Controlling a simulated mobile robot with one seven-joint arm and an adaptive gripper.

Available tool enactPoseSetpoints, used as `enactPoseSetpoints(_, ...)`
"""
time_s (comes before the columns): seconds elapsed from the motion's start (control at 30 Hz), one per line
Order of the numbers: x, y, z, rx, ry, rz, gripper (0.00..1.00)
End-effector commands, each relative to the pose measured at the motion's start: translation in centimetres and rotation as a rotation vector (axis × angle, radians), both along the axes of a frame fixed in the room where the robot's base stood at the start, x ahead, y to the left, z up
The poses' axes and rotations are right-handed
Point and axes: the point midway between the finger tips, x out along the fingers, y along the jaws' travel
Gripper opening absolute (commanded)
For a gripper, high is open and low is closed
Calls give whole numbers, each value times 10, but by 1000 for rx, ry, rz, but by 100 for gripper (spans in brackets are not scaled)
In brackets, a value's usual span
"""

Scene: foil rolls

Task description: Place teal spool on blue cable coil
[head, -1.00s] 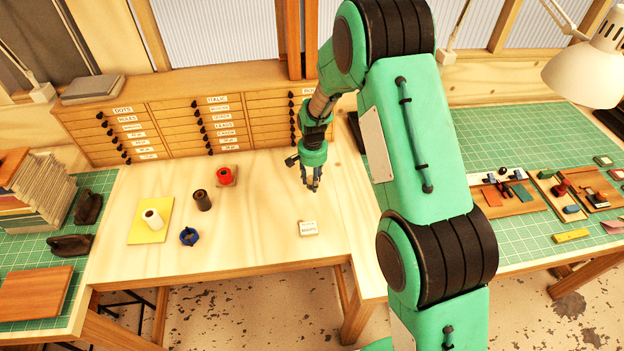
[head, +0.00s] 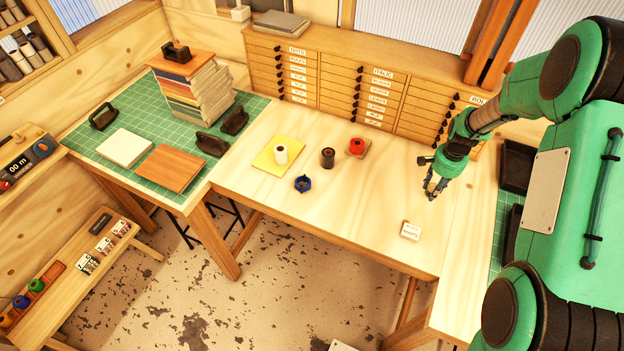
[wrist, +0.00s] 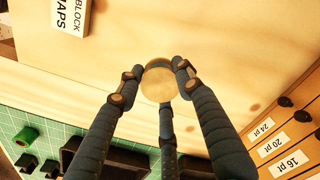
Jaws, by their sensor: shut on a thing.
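My gripper (head: 434,190) hangs over the right part of the wooden table, behind the small white block. In the wrist view its three dark fingers (wrist: 160,85) are closed around a round thing with a pale, flat end, which I take to be the teal spool (wrist: 158,86). Its side is mostly hidden by the fingers and its colour is hard to tell. The blue cable coil (head: 303,184) lies on the table to the left of my gripper, well apart from it, in front of the brown roll. Its middle looks open, with nothing on it.
A white roll (head: 281,154) on a yellow sheet (head: 265,164), a brown roll (head: 327,158) and a red roll (head: 357,147) stand near the coil. The white block (head: 411,231) is near the front. Drawer cabinets (head: 340,90) line the back. Table between coil and gripper is clear.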

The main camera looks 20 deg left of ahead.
Motion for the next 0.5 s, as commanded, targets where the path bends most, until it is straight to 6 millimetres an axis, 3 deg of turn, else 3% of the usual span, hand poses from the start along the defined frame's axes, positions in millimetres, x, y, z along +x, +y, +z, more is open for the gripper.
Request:
enactPoseSetpoints(0.17,-13,35,4,0,0,15,10)
enactPoseSetpoints(0.5,-60,133,16,0,0,49,10)
